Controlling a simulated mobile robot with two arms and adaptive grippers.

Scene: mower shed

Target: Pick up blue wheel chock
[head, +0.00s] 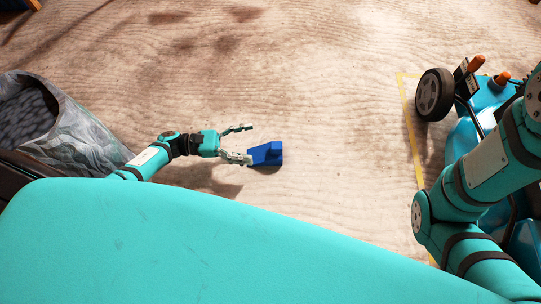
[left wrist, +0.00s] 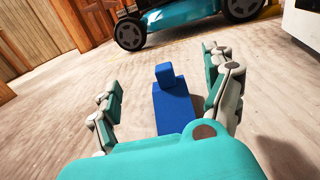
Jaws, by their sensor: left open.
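The blue wheel chock (head: 267,153) lies on the wooden floor near the middle of the head view. It is a wedge with a raised block at one end. My left gripper (head: 245,143) is open at its left, with one finger close to the chock's near left edge; I cannot tell if they touch. In the left wrist view the chock (left wrist: 174,103) shows ahead between the two open fingers (left wrist: 165,90), nearer the right one. Its lower end is hidden behind my gripper's body. My right arm shows at the right of the head view, but its gripper is not seen.
A teal mower (head: 490,95) with a dark wheel (head: 434,94) stands at the right, beside a yellow floor line (head: 408,115). A grey sack (head: 75,125) stands at the left. The floor around the chock is clear.

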